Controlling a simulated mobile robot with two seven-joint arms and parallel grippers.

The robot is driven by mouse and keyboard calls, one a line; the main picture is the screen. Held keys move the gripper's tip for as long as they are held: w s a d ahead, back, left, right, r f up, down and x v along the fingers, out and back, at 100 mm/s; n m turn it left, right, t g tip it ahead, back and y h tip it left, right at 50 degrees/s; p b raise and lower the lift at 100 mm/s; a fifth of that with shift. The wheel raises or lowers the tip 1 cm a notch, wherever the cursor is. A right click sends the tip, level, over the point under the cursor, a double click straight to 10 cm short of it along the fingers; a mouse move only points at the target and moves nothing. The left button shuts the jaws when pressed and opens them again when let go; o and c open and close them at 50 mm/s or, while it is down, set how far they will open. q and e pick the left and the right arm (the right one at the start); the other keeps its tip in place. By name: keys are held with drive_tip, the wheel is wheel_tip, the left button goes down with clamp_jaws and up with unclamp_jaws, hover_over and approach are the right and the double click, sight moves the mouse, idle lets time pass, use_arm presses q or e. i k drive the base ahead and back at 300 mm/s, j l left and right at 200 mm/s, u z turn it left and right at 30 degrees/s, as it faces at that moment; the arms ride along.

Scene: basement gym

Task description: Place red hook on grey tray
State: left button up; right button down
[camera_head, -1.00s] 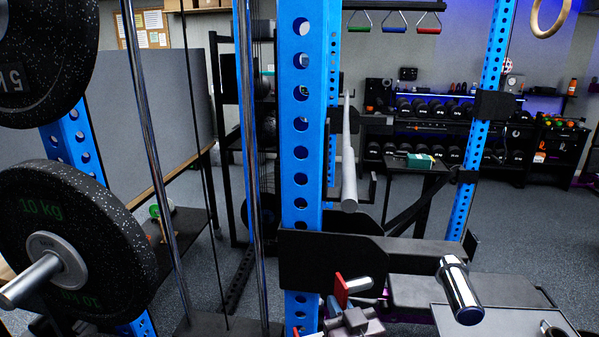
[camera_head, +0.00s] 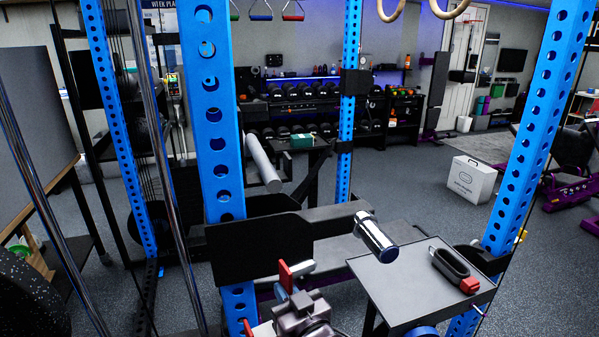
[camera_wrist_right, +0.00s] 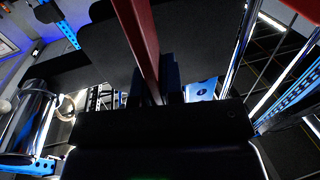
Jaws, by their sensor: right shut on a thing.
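The red hook (camera_head: 285,274) has a pale peg and stands upright beside the blue rack post at the bottom middle of the head view. My right gripper (camera_head: 287,293) is shut on it. In the right wrist view, the red bar of the hook (camera_wrist_right: 140,45) rises between the fingers (camera_wrist_right: 160,85). The grey tray (camera_head: 385,280) is a flat dark grey surface to the right of the gripper, apart from it. My left gripper is not in view. The hook's lower part is partly hidden by my gripper.
A black handle-like object with a red end (camera_head: 455,270) lies on the tray's right side. A chrome cylinder (camera_head: 375,236) juts over the tray's back left corner. Blue posts (camera_head: 218,150) and a black plate (camera_head: 258,250) stand close to the hook. The tray's middle is bare.

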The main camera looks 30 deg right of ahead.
sight(383, 285)
drive_tip(key=j+z, duration=0.3)
drive_tip(key=j, duration=0.35)
drive_tip(key=k+j+z, duration=0.1)
drive_tip(key=j+z, duration=0.2)
drive_tip(key=j, duration=0.3)
